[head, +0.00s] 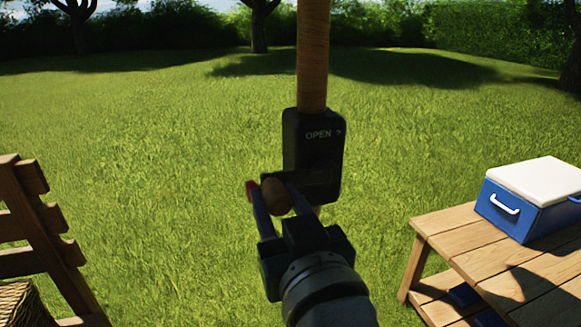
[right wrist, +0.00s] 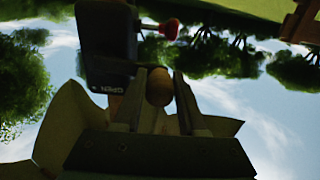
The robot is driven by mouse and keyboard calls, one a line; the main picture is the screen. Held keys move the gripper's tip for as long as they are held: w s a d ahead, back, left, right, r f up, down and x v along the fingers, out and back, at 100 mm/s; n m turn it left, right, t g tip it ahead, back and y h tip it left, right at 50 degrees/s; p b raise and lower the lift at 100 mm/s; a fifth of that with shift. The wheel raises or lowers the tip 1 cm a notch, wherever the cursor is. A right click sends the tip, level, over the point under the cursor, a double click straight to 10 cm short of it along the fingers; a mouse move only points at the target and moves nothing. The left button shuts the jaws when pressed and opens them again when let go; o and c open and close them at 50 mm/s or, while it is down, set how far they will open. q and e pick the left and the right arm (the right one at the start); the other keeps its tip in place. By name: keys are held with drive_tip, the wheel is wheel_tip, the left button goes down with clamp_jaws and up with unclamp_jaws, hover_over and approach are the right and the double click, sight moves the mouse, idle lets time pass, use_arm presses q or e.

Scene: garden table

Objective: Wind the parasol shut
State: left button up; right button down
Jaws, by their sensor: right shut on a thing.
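The wooden parasol pole (head: 313,55) stands upright in the middle of the head view. A black crank housing (head: 313,145) marked "OPEN >" is fixed on it; it also shows, turned over, in the right wrist view (right wrist: 105,45). A brown rounded crank knob (head: 276,196) sits in front of the housing's lower part. My right gripper (head: 275,205) is shut on this knob, one finger on each side; the right wrist view shows the knob (right wrist: 159,87) between the fingers. The parasol's canopy is not clearly visible. My left gripper is out of view.
A small red part (head: 250,190) shows by the left fingertip; a red knob (right wrist: 168,28) sticks out beside the housing in the wrist view. A wooden chair (head: 35,220) stands at left. A wooden table (head: 470,235) with a blue-and-white cooler (head: 535,200) stands at right. Grass lies behind.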

drive_tip(key=w+d+f+b, duration=0.2)
drive_tip(key=d+f+b, duration=0.5)
drive_tip(key=f, duration=0.3)
drive_tip(key=shift+w+d+b, duration=0.2)
drive_tip(key=shift+d+b, duration=0.1)
drive_tip(key=shift+d, duration=0.2)
drive_tip(key=c, duration=0.7)
unclamp_jaws()
drive_tip(key=shift+a+r, duration=0.1)
drive_tip(key=o, duration=0.3)
drive_tip(key=shift+r, duration=0.15)
